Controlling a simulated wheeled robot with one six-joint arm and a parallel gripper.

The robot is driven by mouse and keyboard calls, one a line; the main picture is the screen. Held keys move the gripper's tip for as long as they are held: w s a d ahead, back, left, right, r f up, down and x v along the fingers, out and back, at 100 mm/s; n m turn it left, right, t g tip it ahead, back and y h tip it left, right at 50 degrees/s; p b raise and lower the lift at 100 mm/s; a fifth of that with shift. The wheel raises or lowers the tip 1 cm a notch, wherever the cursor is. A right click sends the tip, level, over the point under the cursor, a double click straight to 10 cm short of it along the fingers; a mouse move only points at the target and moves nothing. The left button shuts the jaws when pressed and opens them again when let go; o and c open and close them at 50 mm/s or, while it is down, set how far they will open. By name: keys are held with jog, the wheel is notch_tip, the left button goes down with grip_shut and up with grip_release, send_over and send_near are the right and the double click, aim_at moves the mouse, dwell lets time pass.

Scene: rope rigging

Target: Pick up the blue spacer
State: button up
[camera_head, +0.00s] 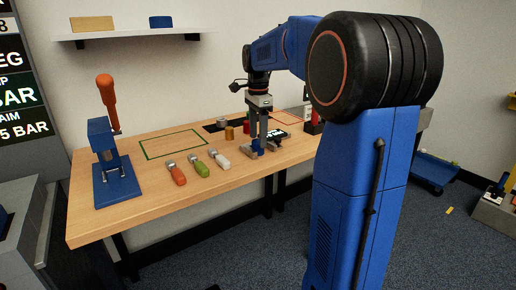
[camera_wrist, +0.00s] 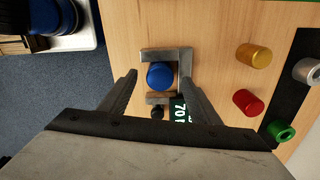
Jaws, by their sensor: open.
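The blue spacer (camera_wrist: 160,76) is a short round cylinder. In the wrist view it stands in a grey bracket-shaped holder (camera_wrist: 186,60) on the wooden table. My gripper (camera_wrist: 158,82) is open, with one finger on each side of the spacer and gaps visible between them. In the head view my gripper (camera_head: 258,138) points straight down over the right part of the table, its fingers reaching down close to the holder. The blue spacer (camera_head: 260,146) is partly hidden there by the fingers. I cannot tell the exact height of the fingertips against it.
Yellow (camera_wrist: 254,56), red (camera_wrist: 249,102), green (camera_wrist: 280,131) and silver (camera_wrist: 307,70) cylinders stand to the right in the wrist view. A small display (camera_wrist: 180,108) sits by the holder.

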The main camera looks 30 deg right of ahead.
jog(key=shift+f, duration=0.5)
jog(key=c, duration=1.3)
jog(key=shift+r, duration=0.1)
